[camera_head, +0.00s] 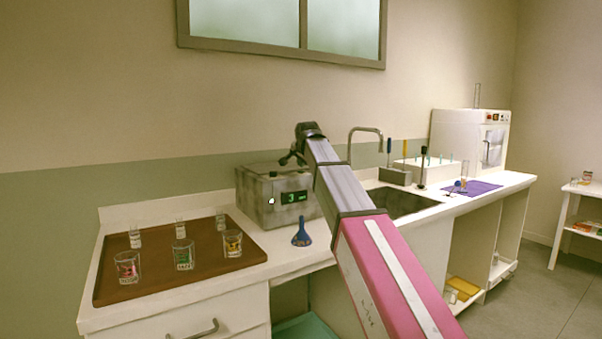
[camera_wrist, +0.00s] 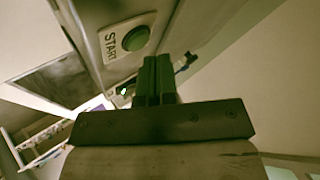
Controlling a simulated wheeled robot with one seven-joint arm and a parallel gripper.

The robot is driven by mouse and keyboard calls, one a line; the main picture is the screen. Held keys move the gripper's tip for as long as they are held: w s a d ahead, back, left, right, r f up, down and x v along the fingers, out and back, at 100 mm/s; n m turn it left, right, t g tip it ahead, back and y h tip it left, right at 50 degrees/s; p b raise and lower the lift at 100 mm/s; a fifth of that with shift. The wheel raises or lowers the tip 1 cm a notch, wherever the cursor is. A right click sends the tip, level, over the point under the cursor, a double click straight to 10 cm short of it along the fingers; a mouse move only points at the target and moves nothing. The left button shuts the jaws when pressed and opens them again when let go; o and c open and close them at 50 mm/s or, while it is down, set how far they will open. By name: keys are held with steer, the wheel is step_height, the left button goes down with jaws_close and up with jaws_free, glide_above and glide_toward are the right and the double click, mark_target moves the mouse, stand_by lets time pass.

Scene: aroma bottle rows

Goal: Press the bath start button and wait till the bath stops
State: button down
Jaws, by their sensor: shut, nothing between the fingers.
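The bath is a grey metal box (camera_head: 255,205) on the counter, left of my arm. Its front has a lit green display (camera_head: 294,197) that shows a 3 and smaller characters I cannot read. In the wrist view, a round green start button (camera_wrist: 136,39) sits on a white plate marked START (camera_wrist: 113,42). My gripper (camera_wrist: 157,62) is shut and empty, its fingertips just below and right of the button in that picture. I cannot tell whether they touch the panel. In the head view, my gripper (camera_head: 289,159) is small and dark at the top of the bath.
A brown tray (camera_head: 150,262) with several glasses and small bottles lies left of the bath. A blue funnel (camera_head: 301,236) stands in front of it. A sink (camera_head: 402,203) with a tap (camera_head: 366,130) is to the right, then a purple mat (camera_head: 484,188) and a white machine (camera_head: 455,133).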

steer(key=shift+r, duration=0.25)
steer(key=shift+r, duration=2.5)
